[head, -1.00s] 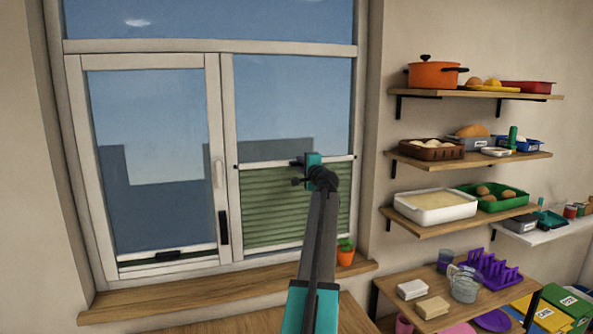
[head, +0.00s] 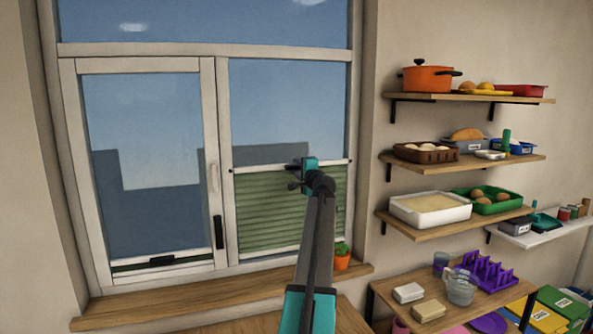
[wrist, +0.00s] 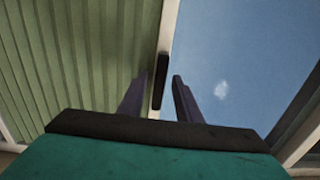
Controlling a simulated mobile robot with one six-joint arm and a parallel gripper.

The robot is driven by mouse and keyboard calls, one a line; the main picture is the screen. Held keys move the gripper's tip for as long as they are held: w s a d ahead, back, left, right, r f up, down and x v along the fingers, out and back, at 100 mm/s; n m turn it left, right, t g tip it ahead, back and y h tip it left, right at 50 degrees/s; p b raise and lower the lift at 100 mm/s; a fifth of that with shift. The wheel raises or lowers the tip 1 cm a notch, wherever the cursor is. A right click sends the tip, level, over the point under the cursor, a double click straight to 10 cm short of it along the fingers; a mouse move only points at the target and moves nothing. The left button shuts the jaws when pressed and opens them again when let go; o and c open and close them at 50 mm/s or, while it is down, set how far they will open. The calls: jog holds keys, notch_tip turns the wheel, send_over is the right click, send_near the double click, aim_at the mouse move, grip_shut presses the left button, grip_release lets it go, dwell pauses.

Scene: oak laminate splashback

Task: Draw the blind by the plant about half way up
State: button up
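The green pleated blind (head: 275,213) covers the lower part of the right window pane, above the potted plant (head: 342,256). Its pale top rail (head: 262,170) crosses the pane at about mid height, with clear glass above. My gripper (head: 296,175) is at this rail in the head view, which is partly hidden by my arm. In the wrist view, the blind's black handle (wrist: 160,80) on the rail appears between the two dark fingers of my gripper (wrist: 160,77). The fingers are apart, with a visible gap on each side of the handle.
A second blind is folded low in the left pane, with a black handle (head: 162,261). A window handle (head: 214,180) is on the middle frame. The wooden sill (head: 180,305) runs below. Loaded wall shelves (head: 455,165) and a side table (head: 385,290) stand at right.

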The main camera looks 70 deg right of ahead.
jog(key=b+v, duration=0.4)
jog(key=v, duration=0.8)
jog(key=shift+s+a, duration=0.25)
jog(key=shift+s, duration=0.05)
dwell(0.4)
